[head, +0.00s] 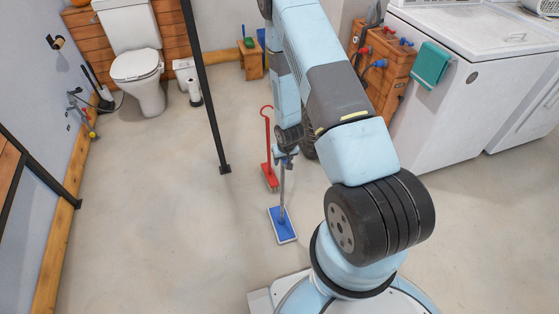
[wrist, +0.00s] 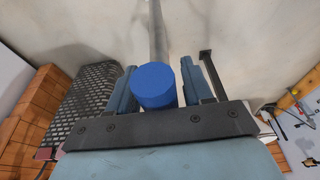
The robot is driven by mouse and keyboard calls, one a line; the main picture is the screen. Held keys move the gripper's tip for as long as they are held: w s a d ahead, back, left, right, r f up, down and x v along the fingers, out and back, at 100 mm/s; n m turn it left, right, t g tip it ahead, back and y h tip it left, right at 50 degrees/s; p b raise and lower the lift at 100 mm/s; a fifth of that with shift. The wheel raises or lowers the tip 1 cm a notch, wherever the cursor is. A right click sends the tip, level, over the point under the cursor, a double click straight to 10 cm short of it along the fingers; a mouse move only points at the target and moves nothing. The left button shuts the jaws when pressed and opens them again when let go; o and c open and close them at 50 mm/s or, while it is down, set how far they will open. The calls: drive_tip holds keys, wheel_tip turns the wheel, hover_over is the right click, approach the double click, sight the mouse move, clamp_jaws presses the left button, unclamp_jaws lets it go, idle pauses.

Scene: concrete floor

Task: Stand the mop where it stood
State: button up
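The mop has a flat blue head (head: 282,224) with a pale rim and a thin grey handle rising from it, nearly upright. In the head view the head is at or just above the floor; I cannot tell if it touches. My gripper (head: 285,153) is at the upper part of the handle. In the wrist view the round blue end of the handle (wrist: 153,86) sits between the two fingers of my gripper (wrist: 158,75), which look shut on it. The grey shaft (wrist: 157,35) runs away beyond them. The contact itself is partly hidden by the blue end.
A red long-handled tool (head: 269,174) stands just behind the mop. A black post (head: 208,90) rises left of it. A toilet (head: 140,75) is at the back left, a white washing machine (head: 455,90) at the right. Open concrete floor lies left and in front.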

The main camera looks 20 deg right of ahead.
drive_tip(key=shift+o, duration=0.4)
drive_tip(key=v, duration=1.2)
drive_tip(key=shift+r, duration=0.2)
drive_tip(key=s+r+t, duration=0.1)
drive_tip(key=s+r, duration=0.1)
drive_tip(key=r, duration=1.3)
drive_tip(key=s+r, duration=0.2)
drive_tip(key=r, duration=1.3)
drive_tip(key=s+a+r+t, duration=0.1)
drive_tip(key=s+r, duration=1.7)
drive_tip(key=s, duration=0.3)
drive_tip(key=shift+a+t, duration=0.3)
drive_tip(key=shift+a, duration=0.1)
drive_tip(key=shift+s+r, duration=0.1)
drive_tip(key=shift+s, duration=0.05)
drive_tip(key=shift+c, duration=0.2)
